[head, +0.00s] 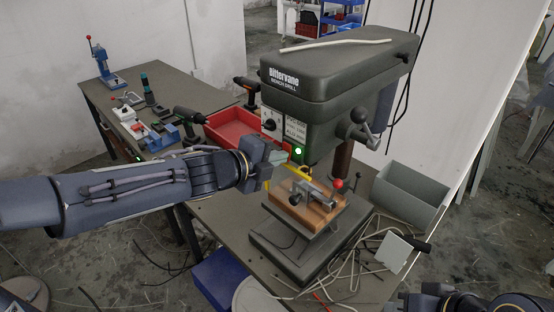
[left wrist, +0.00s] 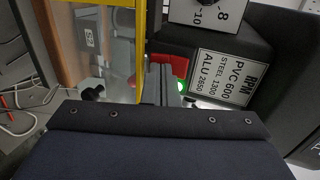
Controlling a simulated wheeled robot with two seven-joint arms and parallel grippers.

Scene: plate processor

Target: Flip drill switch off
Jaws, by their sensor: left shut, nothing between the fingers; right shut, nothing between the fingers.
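The grey bench drill (head: 335,75) stands on the bench, with a lit green light (head: 298,151) on its front below the RPM label. In the left wrist view, a red part (left wrist: 172,66), apparently the switch cover, sits beside the green light (left wrist: 181,87). My left gripper (head: 281,157) is shut and empty, close in front of this switch area. Its fingers (left wrist: 158,85) overlap the red part in the wrist view, so I cannot tell whether they touch. The switch itself is mostly hidden. My right gripper (head: 408,298) is shut at the bottom right edge, mostly cut off.
A yellow-framed clear guard (left wrist: 139,45) is right beside my left fingers. A clamped wooden block (head: 304,207) sits below on the drill table. A red bin (head: 228,127) stands behind, a grey bin (head: 410,194) to the right. Loose cables lie on the bench.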

